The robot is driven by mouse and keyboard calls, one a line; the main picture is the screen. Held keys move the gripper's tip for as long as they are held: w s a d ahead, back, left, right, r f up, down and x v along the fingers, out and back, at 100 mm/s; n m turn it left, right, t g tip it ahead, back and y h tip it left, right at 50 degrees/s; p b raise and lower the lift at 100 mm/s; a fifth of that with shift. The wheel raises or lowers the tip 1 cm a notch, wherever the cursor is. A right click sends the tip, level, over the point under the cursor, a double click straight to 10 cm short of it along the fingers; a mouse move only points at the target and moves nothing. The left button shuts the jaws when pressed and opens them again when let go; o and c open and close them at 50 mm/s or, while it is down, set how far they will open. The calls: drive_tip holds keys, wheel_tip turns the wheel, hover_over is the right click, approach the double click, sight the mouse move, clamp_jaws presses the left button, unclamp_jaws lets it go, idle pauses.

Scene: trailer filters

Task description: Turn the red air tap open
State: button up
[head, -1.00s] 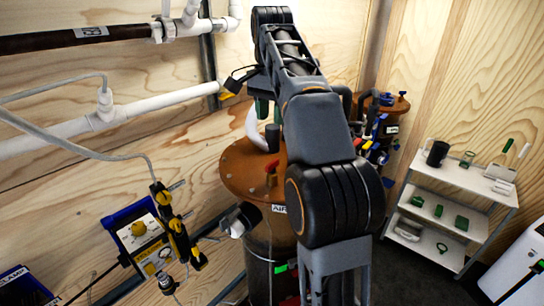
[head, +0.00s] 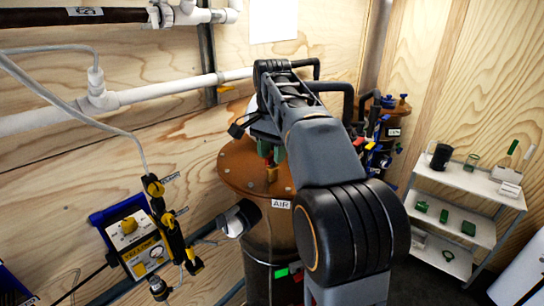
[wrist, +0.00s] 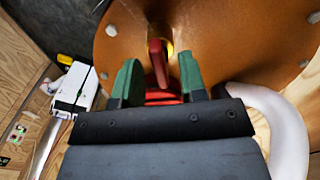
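The red air tap (wrist: 158,62) stands on the copper-brown lid (head: 240,170) of the tank labelled AIR (head: 281,204). In the wrist view its red handle rises between the two green fingertips, with a visible gap on each side. More red shows lower down, close to my gripper's palm. My gripper (wrist: 158,72) is open around the handle and does not appear to clamp it. In the head view my gripper (head: 270,150) is over the lid at the tap, and my arm and wrist partly hide both.
A white pipe (head: 150,98) runs along the wooden wall behind. A second tank (head: 391,106) stands at the back right. A white shelf (head: 460,185) with green parts is on the right.

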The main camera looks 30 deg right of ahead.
drive_tip(key=shift+f, duration=0.25)
clamp_jaws()
idle(0.3)
